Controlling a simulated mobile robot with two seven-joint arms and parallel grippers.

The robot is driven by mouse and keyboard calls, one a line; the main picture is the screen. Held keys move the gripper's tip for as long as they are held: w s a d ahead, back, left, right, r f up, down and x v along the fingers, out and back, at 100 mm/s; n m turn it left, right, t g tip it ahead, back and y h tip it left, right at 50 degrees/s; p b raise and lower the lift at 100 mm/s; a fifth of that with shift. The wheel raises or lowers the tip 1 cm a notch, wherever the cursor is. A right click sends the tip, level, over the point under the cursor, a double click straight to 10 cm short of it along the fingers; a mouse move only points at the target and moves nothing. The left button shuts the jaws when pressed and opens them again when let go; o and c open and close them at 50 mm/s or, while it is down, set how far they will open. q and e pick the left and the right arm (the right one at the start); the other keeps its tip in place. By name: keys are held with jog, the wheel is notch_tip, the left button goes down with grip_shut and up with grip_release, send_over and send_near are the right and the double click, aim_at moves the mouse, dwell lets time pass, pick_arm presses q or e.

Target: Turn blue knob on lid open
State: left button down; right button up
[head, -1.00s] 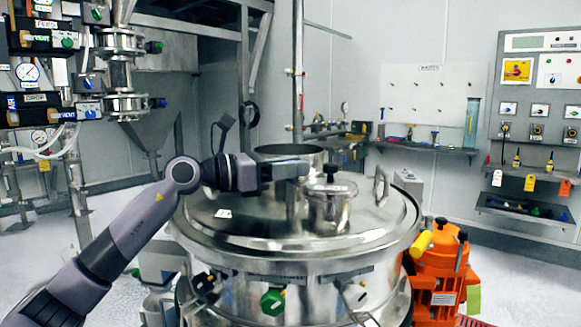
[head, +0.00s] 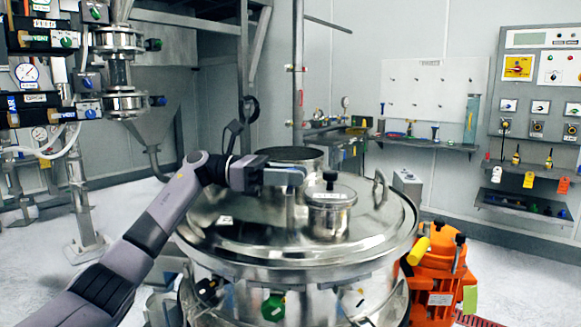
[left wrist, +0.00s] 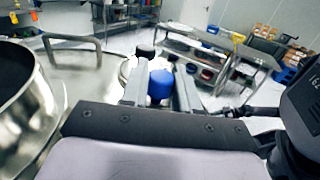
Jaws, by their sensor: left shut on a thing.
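The big round steel lid (head: 250,237) covers the vessel in the middle of the head view. My left gripper (head: 297,176) is over the lid, beside the small steel pot with a black knob. In the left wrist view, the blue knob (left wrist: 160,86) sits between the two fingers of my left gripper (left wrist: 160,92), which is shut on it. In the head view the gripper mostly hides the knob, and its turn angle cannot be told. My right gripper is not in view.
The small pot (head: 330,214) stands close right of the gripper. An open steel cylinder (head: 290,153) rises behind it. A lid handle (head: 380,184) is at the right. An orange unit (head: 436,264) stands beside the vessel. Valves and pipes fill the far left.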

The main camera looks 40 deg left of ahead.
pick_arm(q)
jog(key=shift+r+m+g+h+p, duration=0.2)
jog(key=shift+m+g+h+p, duration=0.1)
jog(key=shift+m+g, duration=0.25)
jog(key=shift+f+g, duration=0.1)
jog(key=shift+g, duration=0.15)
jog(key=c, duration=0.9)
grip_release()
jog(key=shift+b+v, duration=0.5)
jog(key=shift+v, duration=3.1)
